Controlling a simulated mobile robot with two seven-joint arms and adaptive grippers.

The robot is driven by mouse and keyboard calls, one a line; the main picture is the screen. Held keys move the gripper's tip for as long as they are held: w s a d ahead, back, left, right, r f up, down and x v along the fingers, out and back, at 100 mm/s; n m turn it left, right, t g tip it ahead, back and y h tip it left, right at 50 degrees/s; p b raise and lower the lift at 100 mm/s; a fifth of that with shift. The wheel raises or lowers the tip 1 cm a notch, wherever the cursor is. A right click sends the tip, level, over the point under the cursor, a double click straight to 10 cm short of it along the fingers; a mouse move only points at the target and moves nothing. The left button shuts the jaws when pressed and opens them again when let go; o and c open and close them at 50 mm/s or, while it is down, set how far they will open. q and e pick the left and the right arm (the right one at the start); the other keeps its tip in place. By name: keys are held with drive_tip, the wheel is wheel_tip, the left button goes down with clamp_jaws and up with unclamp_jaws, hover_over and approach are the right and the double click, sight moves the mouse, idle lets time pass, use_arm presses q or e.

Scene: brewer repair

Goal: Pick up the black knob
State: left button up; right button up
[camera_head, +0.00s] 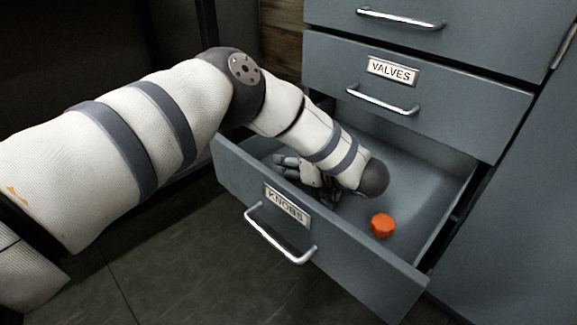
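The open drawer labelled KNOBS (245,180) is pulled out of the cabinet. My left arm reaches over its left side, and my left gripper (292,174) is inside the drawer, low and near its left part. The gripper's fingers are partly covered by my wrist, and their opening is unclear. I see no black knob that I can make out; it may be hidden behind my gripper or wrist. An orange-red knob (382,225) lies on the drawer floor to the right of my gripper, apart from it. My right gripper is not in view.
The closed VALVES drawer (450,105) with its metal handle is just above and behind the open one. The open drawer's front has a metal handle (280,240). The drawer walls surround my gripper. Bare drawer floor shows to the right, around the orange-red knob.

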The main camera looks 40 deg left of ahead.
use_arm(q)
drive_tip(key=shift+c, duration=0.8)
